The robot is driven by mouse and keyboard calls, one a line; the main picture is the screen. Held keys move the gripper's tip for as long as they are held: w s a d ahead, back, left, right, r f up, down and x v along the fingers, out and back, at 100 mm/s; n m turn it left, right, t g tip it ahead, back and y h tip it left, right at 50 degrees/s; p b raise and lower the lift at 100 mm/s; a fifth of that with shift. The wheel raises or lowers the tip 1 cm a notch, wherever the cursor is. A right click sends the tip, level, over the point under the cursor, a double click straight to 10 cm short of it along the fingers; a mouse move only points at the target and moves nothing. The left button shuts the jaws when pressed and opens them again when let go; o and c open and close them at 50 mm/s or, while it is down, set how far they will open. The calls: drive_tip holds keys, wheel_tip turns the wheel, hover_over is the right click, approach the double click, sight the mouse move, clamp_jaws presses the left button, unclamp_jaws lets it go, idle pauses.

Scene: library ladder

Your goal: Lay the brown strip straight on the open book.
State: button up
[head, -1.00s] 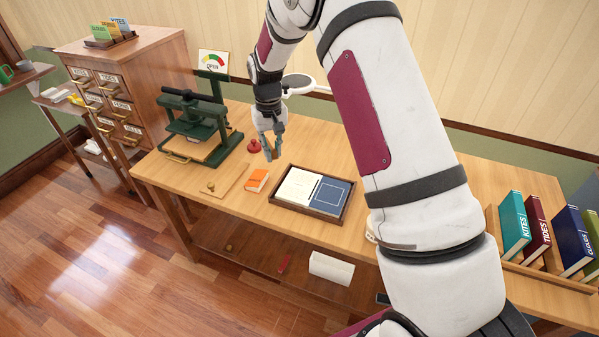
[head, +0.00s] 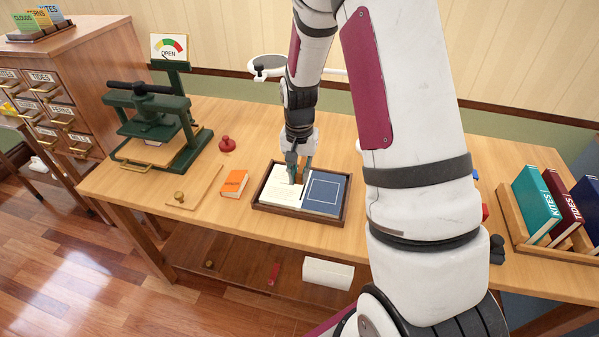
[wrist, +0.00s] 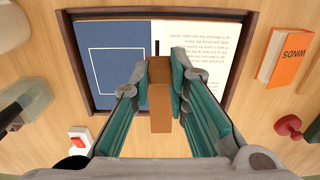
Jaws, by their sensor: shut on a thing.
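The open book (head: 283,192) lies in a dark wooden tray (head: 298,210), a white printed page on the left and a blue cover on the right in the head view. In the wrist view the blue cover (wrist: 112,55) is on the left and the white page (wrist: 215,50) on the right. My gripper (head: 299,179) is over the white page near the book's middle. In the wrist view my gripper (wrist: 160,90) is shut on the brown strip (wrist: 160,108). The strip's far end overlaps the book in that view; whether it touches the page I cannot tell.
An orange book (head: 234,183) lies left of the tray, with a red knob-like object (head: 227,144) behind it. A green press (head: 155,125) stands further left. Upright books (head: 535,203) stand in a rack at the right. Bare table lies behind the tray.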

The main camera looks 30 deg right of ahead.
sight(301, 198)
drive_tip(key=shift+s+d+f, duration=0.1)
drive_tip(key=shift+d+f, duration=0.05)
drive_tip(key=shift+f+b, duration=1.55)
drive_tip(key=shift+f, duration=1.6)
drive_tip(key=o, duration=1.3)
drive_tip(key=shift+c, duration=0.2)
drive_tip(key=shift+r+p, duration=1.8)
drive_tip(key=shift+r, duration=1.7)
